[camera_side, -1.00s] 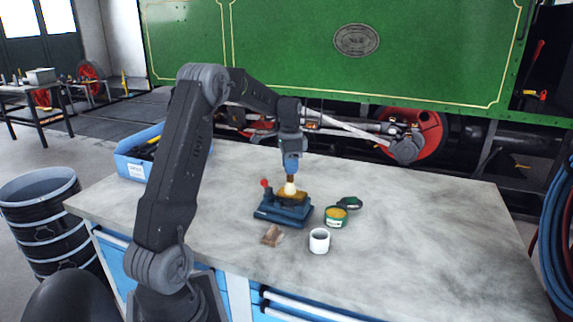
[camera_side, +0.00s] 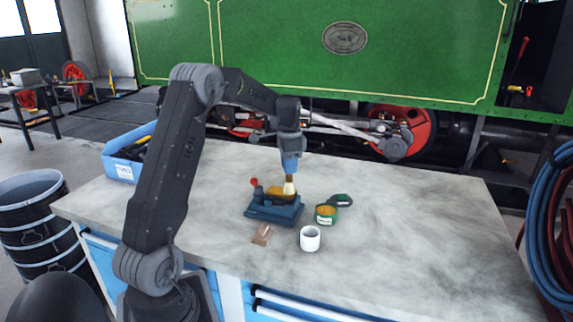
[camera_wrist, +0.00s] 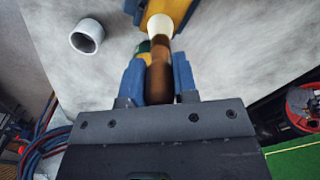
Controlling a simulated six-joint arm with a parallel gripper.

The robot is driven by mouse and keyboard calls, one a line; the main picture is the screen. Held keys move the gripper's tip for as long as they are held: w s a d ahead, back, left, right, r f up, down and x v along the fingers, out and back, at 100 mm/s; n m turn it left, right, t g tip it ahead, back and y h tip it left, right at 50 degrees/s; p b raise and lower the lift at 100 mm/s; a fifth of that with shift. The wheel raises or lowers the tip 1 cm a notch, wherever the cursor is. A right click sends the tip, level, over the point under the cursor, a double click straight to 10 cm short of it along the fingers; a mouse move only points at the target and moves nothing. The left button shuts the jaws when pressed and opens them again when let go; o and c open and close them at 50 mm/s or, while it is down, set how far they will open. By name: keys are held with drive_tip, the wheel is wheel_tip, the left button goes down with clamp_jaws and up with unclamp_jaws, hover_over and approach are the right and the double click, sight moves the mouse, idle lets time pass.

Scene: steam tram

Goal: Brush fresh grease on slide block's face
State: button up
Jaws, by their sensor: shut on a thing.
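My gripper (camera_side: 290,165) is shut on the brown handle of a brush (camera_wrist: 160,75), which points down with cream bristles. In the wrist view, blue fingers of my gripper (camera_wrist: 159,82) sit either side of the handle. The brass-yellow slide block (camera_side: 273,190) lies on a blue vise (camera_side: 268,213) on the bench. The bristles are at the block's right end in the side view; they look in contact, but I cannot be sure. In the wrist view they overlap the yellow block (camera_wrist: 180,8). A green tin of yellow grease (camera_side: 326,213) stands open right of the vise.
The tin's dark lid (camera_side: 342,200) lies behind it. A blue bin (camera_side: 122,165) stands at the back left. The bench's right side is clear.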

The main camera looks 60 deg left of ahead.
drive_tip(key=shift+w+d, duration=0.5)
drive_tip(key=shift+f, duration=0.1)
drive_tip(key=shift+s+a, duration=0.1)
drive_tip(key=shift+s, duration=0.05)
drive_tip(key=shift+s+a, duration=0.6)
drive_tip(key=shift+a, duration=0.1)
drive_tip(key=shift+s+a, duration=1.3)
drive_tip(key=shift+s+a, duration=0.1)
drive_tip(key=shift+s+a, duration=0.55)
